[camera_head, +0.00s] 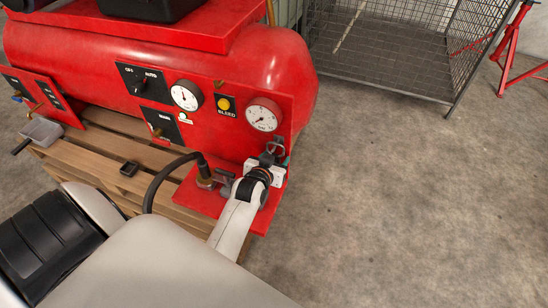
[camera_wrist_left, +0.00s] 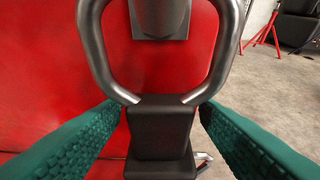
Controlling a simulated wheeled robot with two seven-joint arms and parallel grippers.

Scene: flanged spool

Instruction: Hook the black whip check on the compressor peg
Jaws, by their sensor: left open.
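The whip check shows in the left wrist view as a black block (camera_wrist_left: 160,128) with a bent steel loop (camera_wrist_left: 228,45) rising from it. The grey peg (camera_wrist_left: 158,18) on the red compressor shows inside the loop's outline; the loop's top is cut off, so I cannot tell whether it bears on the peg. My left gripper (camera_wrist_left: 161,108) is open, its green ridged fingers on either side of the block with gaps visible. In the head view the left gripper (camera_head: 272,160) is at the compressor's right end, below the small steel loop (camera_head: 275,148). My right gripper is out of view.
The red compressor (camera_head: 225,62) carries gauges and switches and stands on a wooden pallet (camera_head: 95,160). A black hose (camera_head: 152,185) with a fitting is left of my wrist. A wire cage (camera_head: 400,50) and red stand (camera_head: 508,45) are behind. Floor at right is clear.

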